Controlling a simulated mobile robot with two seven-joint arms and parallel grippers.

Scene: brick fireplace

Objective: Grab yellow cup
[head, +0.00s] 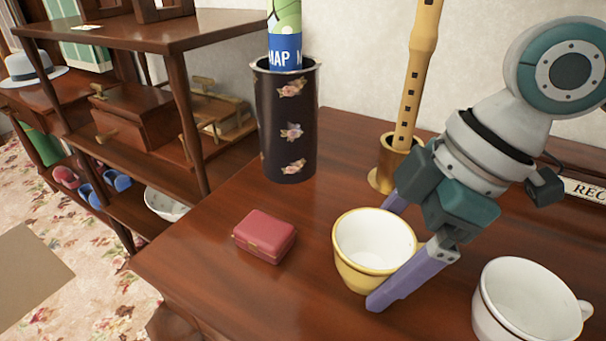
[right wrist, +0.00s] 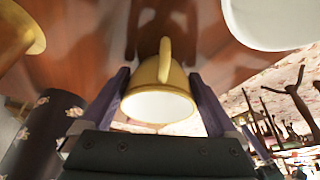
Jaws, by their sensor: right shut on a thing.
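The yellow cup (head: 350,264) with a white inside stands upright on the dark wooden table (head: 215,250) in the head view. My right gripper (head: 383,252) reaches down from the upper right, its purple fingers on two sides of the cup. In the right wrist view the cup (right wrist: 146,88) sits between the two fingers (right wrist: 160,98), with its handle pointing up in the picture. The gripper is shut on the cup. Part of the cup's right side is hidden behind the near finger in the head view. My left gripper is in neither view.
A white cup (head: 500,318) stands close on the right. A small red case (head: 264,236) lies to the left. A dark floral vase (head: 287,140) and a recorder (head: 420,60) in a brass holder (head: 382,180) stand behind. Shelves (head: 150,32) are at the left.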

